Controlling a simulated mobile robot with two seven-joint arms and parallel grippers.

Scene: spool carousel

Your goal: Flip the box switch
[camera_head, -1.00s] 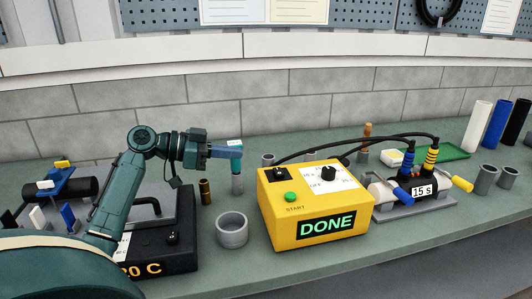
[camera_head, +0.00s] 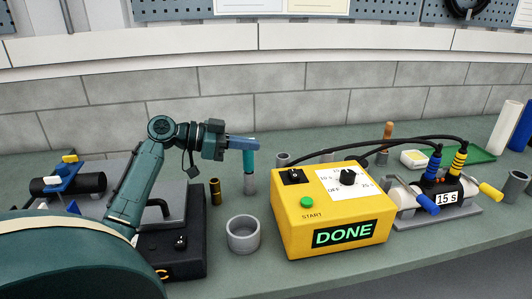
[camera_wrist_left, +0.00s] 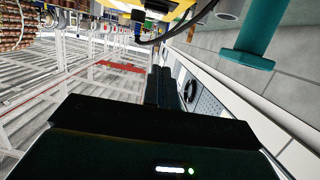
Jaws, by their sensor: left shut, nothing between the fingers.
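The yellow box (camera_head: 330,222) stands on the bench, its display reading DONE. On its top are a black rocker switch (camera_head: 294,176) at the left corner, a black dial (camera_head: 348,177) on a white plate and a green START button (camera_head: 307,202). I cannot tell which way the rocker is tipped. My left gripper (camera_head: 258,143) is shut and empty, pointing right, above and left of the box and apart from the switch. A teal upright piece (camera_head: 249,157) stands just by its fingertips; it also shows in the left wrist view (camera_wrist_left: 255,40). My right gripper is not seen.
A grey cup (camera_head: 243,235) and a small brass cylinder (camera_head: 215,191) stand left of the box. A dark device (camera_head: 172,255) lies under my left arm. A green tray (camera_head: 470,154) is behind.

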